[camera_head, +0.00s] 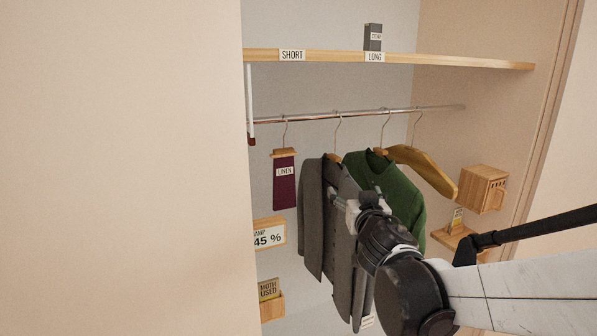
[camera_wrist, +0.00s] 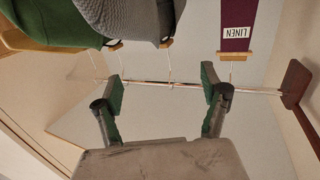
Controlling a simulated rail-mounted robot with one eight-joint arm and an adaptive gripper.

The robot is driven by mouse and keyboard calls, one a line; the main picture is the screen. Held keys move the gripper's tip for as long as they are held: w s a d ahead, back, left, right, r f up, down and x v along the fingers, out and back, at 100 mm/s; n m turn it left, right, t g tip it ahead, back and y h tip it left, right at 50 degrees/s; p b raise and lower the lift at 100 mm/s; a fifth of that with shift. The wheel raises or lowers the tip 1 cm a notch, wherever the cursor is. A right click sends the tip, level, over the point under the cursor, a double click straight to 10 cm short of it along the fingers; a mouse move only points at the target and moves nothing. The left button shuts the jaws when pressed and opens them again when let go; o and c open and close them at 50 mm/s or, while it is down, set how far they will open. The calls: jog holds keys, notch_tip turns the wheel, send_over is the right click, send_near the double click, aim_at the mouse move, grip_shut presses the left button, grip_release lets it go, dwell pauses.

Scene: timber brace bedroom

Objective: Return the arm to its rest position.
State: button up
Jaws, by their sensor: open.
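My gripper (camera_wrist: 163,88) is open and empty in the wrist view, its two fingers spread well apart with bare wall and part of the rail between them. In the head view my gripper (camera_head: 345,206) is in front of the grey jacket (camera_head: 314,225), partly hidden by my wrist. My arm reaches in from the lower right, bent at the wrist. I cannot tell from these views whether the gripper touches the jacket.
A green jacket (camera_head: 378,178), a bare wooden hanger (camera_head: 430,168) and a maroon LINEN piece (camera_head: 285,190) hang on the metal rail (camera_head: 350,114). A shelf (camera_head: 440,61) runs above. A wooden box (camera_head: 483,189) is on the right wall. The left wall panel (camera_head: 120,170) stands close.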

jog(key=s+d+f+m+g+h+b, duration=0.1)
jog(key=s+d+f+g+h, duration=0.15)
jog(key=s+d, duration=0.35)
jog(key=s+d+f+m+g+h+b, duration=0.1)
jog(key=s+d+f+g, duration=0.25)
jog(key=s, duration=0.45)
jog(key=s+a+f+g+y, duration=0.1)
jog(key=s+f, duration=0.3)
jog(key=s, duration=0.4)
jog(key=s+a+f+n+g+y, duration=0.1)
jog(key=s+f+g+y, duration=0.1)
jog(key=s+f, duration=0.3)
jog(key=s+g+b, duration=0.1)
jog(key=s, duration=0.2)
jog(key=shift+s+a+f+n, duration=0.15)
jog(key=shift+s+a+n, duration=0.15)
jog(key=shift+s+a, duration=0.05)
jog(key=shift+c, duration=0.2)
